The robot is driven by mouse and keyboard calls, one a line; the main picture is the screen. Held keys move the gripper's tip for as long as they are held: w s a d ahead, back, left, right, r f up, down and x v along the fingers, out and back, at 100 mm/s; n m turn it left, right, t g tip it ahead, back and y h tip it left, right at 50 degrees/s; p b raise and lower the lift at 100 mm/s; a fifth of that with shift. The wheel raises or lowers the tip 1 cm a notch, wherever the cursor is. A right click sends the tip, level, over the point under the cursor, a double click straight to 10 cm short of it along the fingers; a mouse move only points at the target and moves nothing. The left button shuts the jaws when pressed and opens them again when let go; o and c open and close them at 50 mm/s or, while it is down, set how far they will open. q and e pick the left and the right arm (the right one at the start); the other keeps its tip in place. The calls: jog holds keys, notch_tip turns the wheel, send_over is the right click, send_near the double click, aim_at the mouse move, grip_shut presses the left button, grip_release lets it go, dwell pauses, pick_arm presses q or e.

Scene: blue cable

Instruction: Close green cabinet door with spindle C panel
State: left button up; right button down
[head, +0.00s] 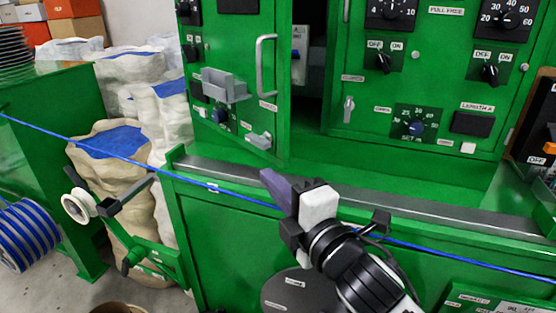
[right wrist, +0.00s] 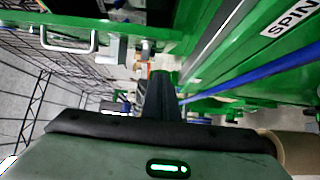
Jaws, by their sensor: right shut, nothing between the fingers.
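The green cabinet door (head: 240,120) stands ajar at the upper middle of the head view, with a pale bar handle (head: 265,65), a grey box and a knob on it. A dark gap beside its right edge shows the cabinet inside (head: 307,85). I cannot read a spindle C label on it. My right gripper (head: 270,182) is shut and empty, in front of and below the door, apart from it, near the blue cable. Its dark fingers also show in the right wrist view (right wrist: 157,92). My left gripper is not in view.
The blue cable (head: 90,143) crosses in front of the green machine. A fixed panel (head: 430,90) with dials and switches is right of the gap. A grey ledge (head: 400,205) runs below. Sacks (head: 160,110) and a pulley (head: 78,205) stand at left.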

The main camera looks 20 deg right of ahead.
aim_at(279, 164)
jog(key=w, duration=0.2)
jog(key=w+d, duration=0.1)
jog(key=w, duration=0.1)
jog(key=w+d, duration=0.1)
jog(key=shift+w+d+p, duration=0.2)
jog(key=shift+w+p, duration=0.15)
jog(key=shift+w, duration=0.05)
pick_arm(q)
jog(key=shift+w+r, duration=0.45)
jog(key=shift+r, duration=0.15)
pick_arm(e)
jog(key=shift+d, duration=0.1)
jog(key=shift+w, duration=0.1)
